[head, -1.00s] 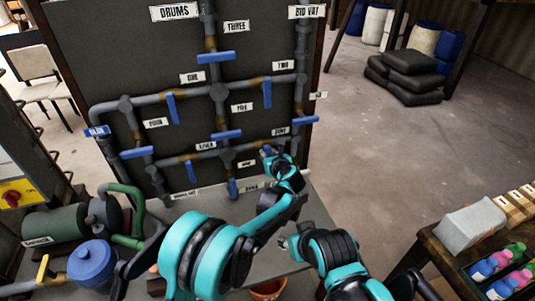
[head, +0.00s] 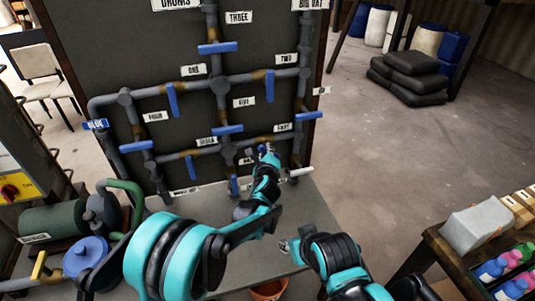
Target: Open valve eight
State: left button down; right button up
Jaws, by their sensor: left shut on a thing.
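The label for valve eight (head: 282,127) is at the lower right of the dark pipe board. Below it, my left gripper (head: 266,151) is at a small blue handle (head: 262,148) on the horizontal pipe. The gripper is shut on this handle and hides most of it, so its exact angle is hard to tell. My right gripper (head: 285,246) is low in front of the board, away from the valves, and its fingers are too small to read.
Other blue handles sit close by: one at right (head: 308,116), one at left (head: 227,129) and one below (head: 234,186). A pale bar (head: 300,172) sticks out at the lower right. A side table (head: 440,252) with bottles stands at right; the floor between is clear.

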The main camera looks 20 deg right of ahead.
pick_arm(q)
jog(key=n+b, duration=0.1)
jog(key=n+t+h+b, duration=0.1)
jog(key=n, duration=0.1)
jog(key=shift+a+f+n+h+b, duration=0.2)
jog(key=shift+f+n+h+b, duration=0.1)
jog(key=shift+f, duration=0.1)
jog(key=shift+f+n+t+h+b, duration=0.1)
jog(key=shift+n+t+h+b, duration=0.3)
jog(key=shift+n+t+b, duration=0.85)
jog(key=shift+n+g, duration=0.45)
jog(key=c, duration=1.4)
grip_release()
jog(key=shift+w, duration=0.1)
jog(key=v, duration=1.2)
